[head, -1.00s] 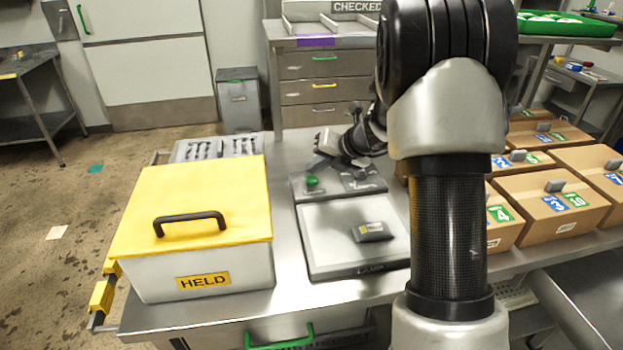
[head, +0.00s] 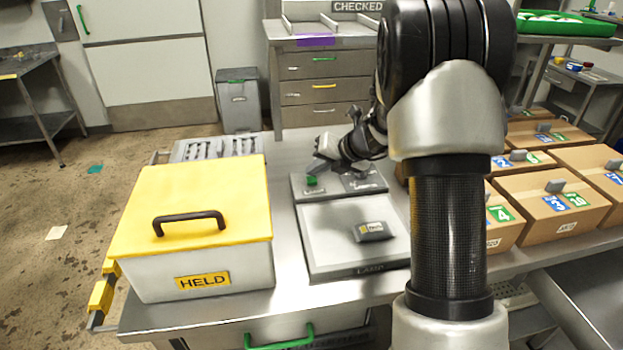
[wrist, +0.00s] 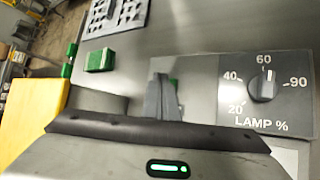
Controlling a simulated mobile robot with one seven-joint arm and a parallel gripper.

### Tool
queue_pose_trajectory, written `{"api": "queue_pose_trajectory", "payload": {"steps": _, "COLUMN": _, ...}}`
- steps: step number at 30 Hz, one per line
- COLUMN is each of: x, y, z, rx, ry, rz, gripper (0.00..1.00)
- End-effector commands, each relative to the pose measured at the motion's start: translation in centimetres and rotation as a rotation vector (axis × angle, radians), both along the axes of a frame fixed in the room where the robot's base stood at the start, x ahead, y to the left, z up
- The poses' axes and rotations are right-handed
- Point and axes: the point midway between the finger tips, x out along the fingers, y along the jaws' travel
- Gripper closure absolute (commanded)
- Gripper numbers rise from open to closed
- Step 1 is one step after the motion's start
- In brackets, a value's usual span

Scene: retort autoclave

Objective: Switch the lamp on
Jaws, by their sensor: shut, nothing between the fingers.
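A lamp plate (head: 325,240) with a pale grey top and "LAMP" on its front edge lies on the steel bench; I see no clear glow on it. A dark labelled pouch (head: 373,231) lies on top. Behind it is a grey control panel (head: 338,188) with a green switch (head: 312,181) at its left. The "LAMP %" dial (wrist: 262,86) is at its right, pointing near 60. My gripper (head: 319,166) is shut and empty, right at the switch. In the wrist view its fingers (wrist: 163,100) partly hide the green; I cannot tell whether they touch.
A yellow-lidded "HELD" box (head: 192,225) stands left of the lamp plate. Several cardboard boxes (head: 545,207) stand at the right, beyond my arm. A grey slotted tray (head: 215,149) lies behind the yellow box. A drawer unit (head: 322,93) stands behind the bench.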

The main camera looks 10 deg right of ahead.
Motion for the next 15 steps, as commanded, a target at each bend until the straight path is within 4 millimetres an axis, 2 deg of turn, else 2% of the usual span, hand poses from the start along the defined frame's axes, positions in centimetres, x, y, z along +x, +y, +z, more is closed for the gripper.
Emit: {"api": "queue_pose_trajectory", "payload": {"steps": 15, "x": 0.0, "y": -0.02, "z": -0.6, "rx": 0.001, "ry": 0.0, "rz": -0.001, "gripper": 1.0}}
